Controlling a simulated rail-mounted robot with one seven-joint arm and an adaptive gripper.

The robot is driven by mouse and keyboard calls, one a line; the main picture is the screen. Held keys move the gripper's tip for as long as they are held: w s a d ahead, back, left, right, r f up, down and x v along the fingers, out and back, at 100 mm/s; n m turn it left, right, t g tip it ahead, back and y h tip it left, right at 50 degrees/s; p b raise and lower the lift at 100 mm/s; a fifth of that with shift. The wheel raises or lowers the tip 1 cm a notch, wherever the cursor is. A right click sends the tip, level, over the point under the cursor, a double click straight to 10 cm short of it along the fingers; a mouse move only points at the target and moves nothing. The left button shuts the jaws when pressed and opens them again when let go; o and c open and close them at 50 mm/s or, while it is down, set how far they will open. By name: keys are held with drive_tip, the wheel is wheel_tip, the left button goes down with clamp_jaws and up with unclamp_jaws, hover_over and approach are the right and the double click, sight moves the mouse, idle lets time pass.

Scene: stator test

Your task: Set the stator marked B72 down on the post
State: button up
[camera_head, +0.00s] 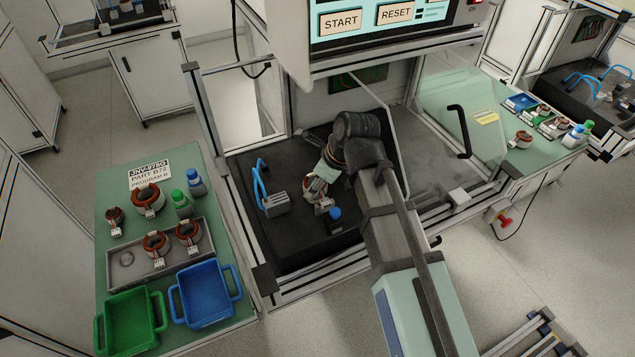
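My gripper (318,180) reaches down into the open test cell, low over its black floor. A small stator (313,187) with reddish windings and a pale connector shows right at the gripper's end. My wrist and its small size hide much of it, so I cannot read a mark on it or tell whether the fingers are closed on it. The post is not distinguishable; it may be hidden under the stator and gripper.
A grey block (276,204) with blue hoses stands left of my gripper; a dark, blue-topped piece (335,219) stands just in front. The clear door (465,135) is to the right. The left table holds more stators, bottles, a grey tray (122,282) and green (131,318) and blue (207,293) bins.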

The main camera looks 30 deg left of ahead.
drive_tip(key=shift+f, duration=0.55)
drive_tip(key=o, duration=1.5)
drive_tip(key=shift+o, duration=0.2)
drive_tip(key=shift+r, duration=0.1)
drive_tip(key=v, duration=1.1)
drive_tip(key=shift+d+r, duration=0.25)
drive_tip(key=shift+r, duration=0.1)
